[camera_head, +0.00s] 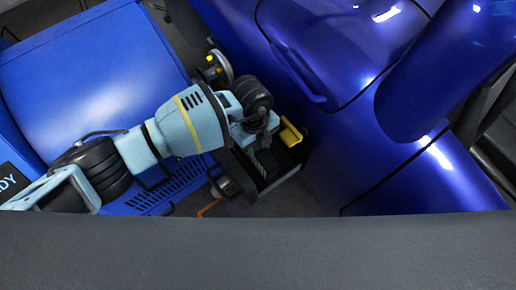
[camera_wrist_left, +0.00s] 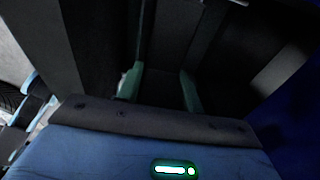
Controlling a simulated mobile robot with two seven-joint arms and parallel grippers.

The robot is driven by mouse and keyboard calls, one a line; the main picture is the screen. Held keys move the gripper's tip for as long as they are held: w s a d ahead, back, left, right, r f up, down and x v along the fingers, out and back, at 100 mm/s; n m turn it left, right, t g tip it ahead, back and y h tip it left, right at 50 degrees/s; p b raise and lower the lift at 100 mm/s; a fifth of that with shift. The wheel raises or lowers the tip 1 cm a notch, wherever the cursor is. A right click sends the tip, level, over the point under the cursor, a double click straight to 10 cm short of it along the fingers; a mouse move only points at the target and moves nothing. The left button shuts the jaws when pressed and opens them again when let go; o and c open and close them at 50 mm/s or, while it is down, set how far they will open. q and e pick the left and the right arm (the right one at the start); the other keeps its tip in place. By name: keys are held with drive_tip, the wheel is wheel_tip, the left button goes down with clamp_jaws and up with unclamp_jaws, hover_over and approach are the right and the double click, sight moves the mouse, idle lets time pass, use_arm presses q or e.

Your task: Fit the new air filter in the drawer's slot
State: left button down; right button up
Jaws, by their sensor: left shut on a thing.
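My left gripper (camera_head: 262,148) reaches down from the left over an open black drawer (camera_head: 284,176) beside the blue car body. In the left wrist view its two dark green fingers (camera_wrist_left: 160,90) are closed on a dark thing (camera_wrist_left: 160,72), which fits the air filter, but it is too dark there to make out its shape. In the head view the wrist and gripper cover most of the held thing and part of the drawer. I cannot tell whether the thing sits in the slot. My right gripper is out of view.
A yellow part (camera_head: 291,133) stands at the drawer's far edge, close to the gripper. The blue car body (camera_head: 350,150) rises right of the drawer. A blue machine housing (camera_head: 90,65) fills the left, with a round metal part (camera_head: 216,68) beside it. A dark grey band crosses the bottom.

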sight(258, 151)
use_arm(q)
wheel_tip(258, 151, down, 3)
drive_tip(key=shift+s+r+b, duration=0.1)
drive_tip(key=shift+r+b, duration=0.1)
drive_tip(key=shift+b, duration=0.15)
drive_tip(key=shift+f, duration=0.3)
drive_tip(key=c, duration=0.9)
unclamp_jaws()
drive_tip(key=r, duration=0.3)
drive_tip(key=r+p, duration=0.1)
drive_tip(key=r, duration=0.3)
drive_tip(key=w+r+p, duration=0.1)
drive_tip(key=r, duration=0.2)
drive_tip(key=shift+w+a+r, duration=0.1)
drive_tip(key=shift+a+r, duration=0.3)
drive_tip(key=shift+r+p, duration=0.3)
drive_tip(key=shift+r, duration=0.45)
